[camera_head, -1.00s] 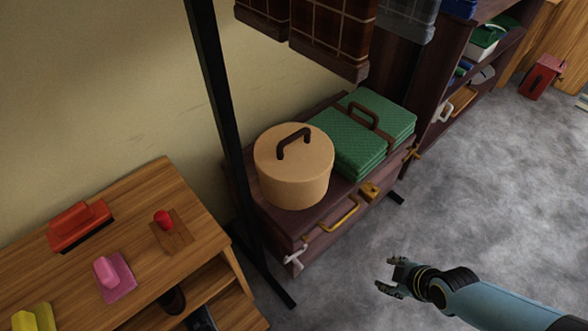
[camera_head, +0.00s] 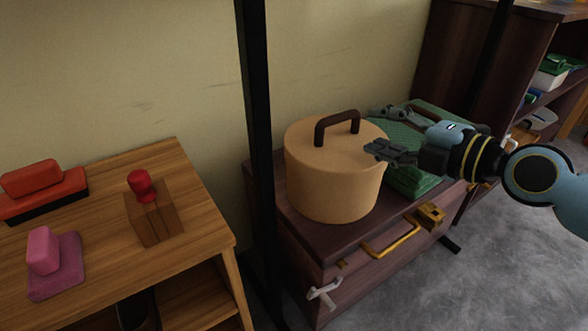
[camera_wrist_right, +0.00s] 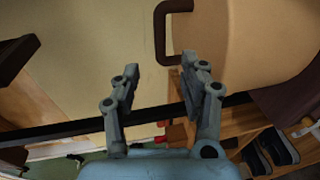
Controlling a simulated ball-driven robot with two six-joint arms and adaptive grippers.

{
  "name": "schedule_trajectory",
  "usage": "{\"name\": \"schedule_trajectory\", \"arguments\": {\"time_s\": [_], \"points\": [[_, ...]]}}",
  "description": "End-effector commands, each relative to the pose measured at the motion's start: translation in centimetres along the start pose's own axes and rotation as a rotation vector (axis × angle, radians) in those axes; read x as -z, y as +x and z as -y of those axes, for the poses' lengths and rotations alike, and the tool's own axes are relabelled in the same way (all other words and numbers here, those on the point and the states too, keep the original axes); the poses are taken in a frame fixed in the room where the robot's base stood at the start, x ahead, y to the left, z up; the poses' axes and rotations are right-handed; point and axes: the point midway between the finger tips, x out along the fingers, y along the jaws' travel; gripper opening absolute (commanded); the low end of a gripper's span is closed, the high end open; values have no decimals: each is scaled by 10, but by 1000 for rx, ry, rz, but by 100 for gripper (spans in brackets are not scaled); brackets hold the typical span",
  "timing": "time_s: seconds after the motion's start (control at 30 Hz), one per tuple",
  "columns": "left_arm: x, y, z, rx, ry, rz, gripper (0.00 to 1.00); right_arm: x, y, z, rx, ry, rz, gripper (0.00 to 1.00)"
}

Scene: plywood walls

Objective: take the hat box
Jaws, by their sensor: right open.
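The hat box (camera_head: 335,186) is a round tan box with a flat lid and a dark brown arched handle (camera_head: 336,121) on top. It stands upright on a dark trunk (camera_head: 312,243). In the right wrist view the hat box (camera_wrist_right: 270,40) fills the upper right, its handle (camera_wrist_right: 160,35) beyond the fingertips. My right gripper (camera_head: 378,131) is open and empty, just right of the handle at about lid height. Its fingers point left and overlap the lid's right edge in the head view; I cannot tell whether they touch. My left gripper is not in view.
A black rack post (camera_head: 256,130) rises left of the hat box. A wooden table (camera_head: 195,228) with small coloured blocks stands at left, a dark shelf (camera_head: 470,65) at right.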

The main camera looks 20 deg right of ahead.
Motion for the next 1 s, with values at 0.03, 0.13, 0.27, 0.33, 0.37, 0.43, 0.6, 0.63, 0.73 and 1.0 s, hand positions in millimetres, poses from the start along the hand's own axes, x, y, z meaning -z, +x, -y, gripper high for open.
{"name": "schedule_trajectory", "arguments": {"time_s": [0.03,0.13,0.27,0.33,0.37,0.43,0.6,0.63,0.73,1.0], "points": [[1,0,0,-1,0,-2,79,-1,8,-1,-5,3,4,44],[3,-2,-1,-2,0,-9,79,0,26,-1,-6,5,2,44],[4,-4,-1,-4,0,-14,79,-1,44,0,-4,4,3,44],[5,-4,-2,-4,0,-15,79,0,49,0,-2,3,1,44],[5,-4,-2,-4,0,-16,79,-1,51,0,-2,4,1,44],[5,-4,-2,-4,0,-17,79,-1,57,0,-2,3,2,44],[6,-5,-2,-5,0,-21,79,-4,85,0,-3,5,1,44],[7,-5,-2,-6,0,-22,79,-4,89,1,-3,4,2,44],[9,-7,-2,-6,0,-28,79,-4,100,1,-1,4,1,44],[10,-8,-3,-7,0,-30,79,-4,103,1,0,1,0,44]]}}
